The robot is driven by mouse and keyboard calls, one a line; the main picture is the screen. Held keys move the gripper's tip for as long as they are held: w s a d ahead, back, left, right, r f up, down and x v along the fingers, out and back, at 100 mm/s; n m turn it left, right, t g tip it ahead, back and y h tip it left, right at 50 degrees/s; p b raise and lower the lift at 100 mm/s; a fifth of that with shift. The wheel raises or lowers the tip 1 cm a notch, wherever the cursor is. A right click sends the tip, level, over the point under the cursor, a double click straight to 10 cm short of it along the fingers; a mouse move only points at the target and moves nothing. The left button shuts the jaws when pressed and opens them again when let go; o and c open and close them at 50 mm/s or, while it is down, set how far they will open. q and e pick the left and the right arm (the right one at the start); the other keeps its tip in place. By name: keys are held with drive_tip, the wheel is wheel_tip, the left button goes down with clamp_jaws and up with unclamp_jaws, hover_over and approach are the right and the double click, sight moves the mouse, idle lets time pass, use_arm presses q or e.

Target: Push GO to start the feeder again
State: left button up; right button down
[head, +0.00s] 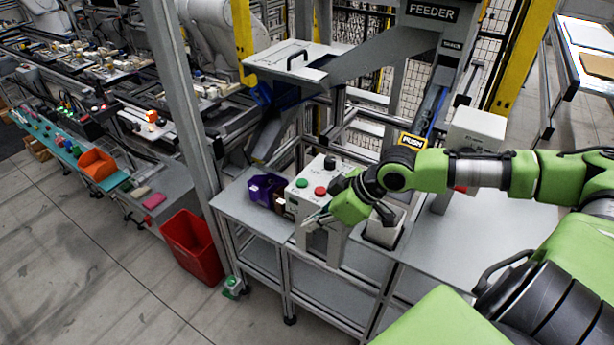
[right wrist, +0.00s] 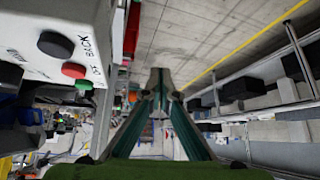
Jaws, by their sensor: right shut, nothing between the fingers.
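The control box (head: 297,204) is a pale box on the grey bench below the feeder. Its top carries a green button (head: 302,183), a red button (head: 320,191) and a black button (head: 330,163). In the right wrist view the box (right wrist: 50,15) fills the upper left, with a black button (right wrist: 55,44) by the word BACK, then a red button (right wrist: 73,70) and a green button (right wrist: 83,84). The label by the last two is hard to read. My right gripper (head: 316,218) is shut and empty, at the box's front side, apart from the buttons. My left gripper is out of view.
A purple bin (head: 265,188) stands left of the box. A light open container (head: 384,230) is to its right, under my right arm. A red bin (head: 192,247) and a green pedal-like device (head: 233,287) are on the floor. A steel post (head: 180,90) rises left of the bench.

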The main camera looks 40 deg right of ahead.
drive_tip(key=w+d+r+m+t, duration=0.1)
drive_tip(key=w+d+r, duration=0.1)
drive_tip(key=d+r, duration=0.2)
drive_tip(key=w+d+r+m+t+h, duration=0.1)
drive_tip(key=w+d+r, duration=0.2)
drive_tip(key=d+r, duration=0.2)
wheel_tip(320, 180, up, 3)
drive_tip(key=shift+w+d+r+t, duration=0.2)
drive_tip(key=shift+w+t, duration=0.1)
drive_tip(key=shift+f, duration=0.1)
drive_tip(key=p, duration=0.2)
hover_over(298, 181)
drive_tip(key=s, duration=0.3)
drive_tip(key=shift+m, duration=0.3)
drive_tip(key=f, duration=0.4)
drive_tip(key=d+f, duration=0.1)
drive_tip(key=f, duration=0.1)
drive_tip(key=shift+f, duration=0.1)
wheel_tip(298, 181, down, 4)
drive_tip(key=shift+w+r+p, duration=0.15)
drive_tip(key=shift+r+p, duration=0.1)
drive_tip(key=shift+p, duration=0.15)
drive_tip(key=shift+f, duration=0.6)
